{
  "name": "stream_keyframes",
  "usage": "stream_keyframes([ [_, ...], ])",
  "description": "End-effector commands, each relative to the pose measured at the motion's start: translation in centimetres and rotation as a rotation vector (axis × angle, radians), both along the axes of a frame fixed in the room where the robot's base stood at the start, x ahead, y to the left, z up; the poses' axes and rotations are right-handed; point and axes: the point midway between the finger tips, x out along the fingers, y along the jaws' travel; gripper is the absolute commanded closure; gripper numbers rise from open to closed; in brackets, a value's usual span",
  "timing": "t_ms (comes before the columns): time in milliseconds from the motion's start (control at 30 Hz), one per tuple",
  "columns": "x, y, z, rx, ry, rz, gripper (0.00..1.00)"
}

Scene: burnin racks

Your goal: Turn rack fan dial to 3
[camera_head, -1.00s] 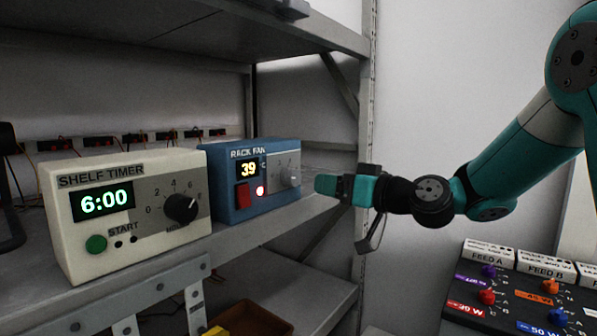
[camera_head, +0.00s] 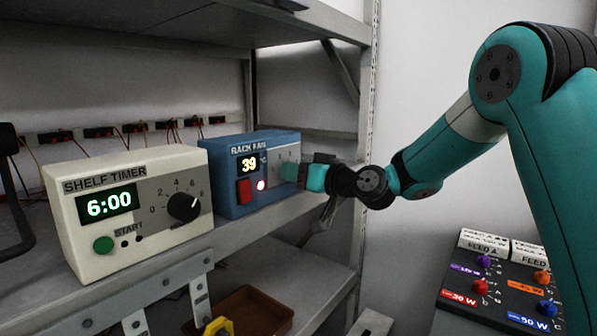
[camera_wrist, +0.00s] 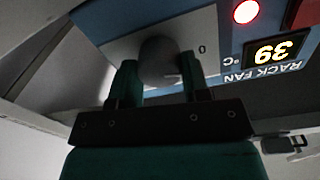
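The blue rack fan unit (camera_head: 228,191) sits on the shelf, its display (camera_head: 249,164) showing 39 and a red light lit. My gripper (camera_head: 291,172) is at the right side of its front panel and hides most of the dial there. In the wrist view the panel is upside down, and the grey round dial (camera_wrist: 160,58) lies between the two teal fingers of my gripper (camera_wrist: 159,68). The fingers are apart, one on each side of the dial and very close to it; firm contact cannot be made out. A 0 mark shows beside the dial; its pointer is not readable.
A cream shelf timer (camera_head: 77,243) showing 6:00 stands left of the fan unit. The shelf above (camera_head: 200,28) overhangs both. A rack post (camera_head: 367,120) is close behind my wrist. A dark feed panel (camera_head: 470,310) with coloured knobs is lower right.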

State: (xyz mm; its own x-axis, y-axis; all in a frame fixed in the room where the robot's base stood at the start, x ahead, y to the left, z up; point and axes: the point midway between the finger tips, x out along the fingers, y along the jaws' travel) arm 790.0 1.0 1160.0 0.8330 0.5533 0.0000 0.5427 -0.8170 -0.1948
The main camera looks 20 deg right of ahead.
Motion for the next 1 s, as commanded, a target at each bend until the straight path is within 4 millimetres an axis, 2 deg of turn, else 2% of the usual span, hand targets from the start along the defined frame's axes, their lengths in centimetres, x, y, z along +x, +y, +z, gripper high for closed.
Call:
stream_keyframes([
  [33,-0.01,-0.02,0.01,0.0,0.0,0.0,0.69],
  [100,-0.01,-0.02,0.01,0.0,0.0,0.0,0.81],
  [567,0.0,-0.07,0.05,0.08,0.058,-0.001,0.81],
  [1000,0.08,-0.18,0.15,0.388,0.281,-0.001,0.81],
])
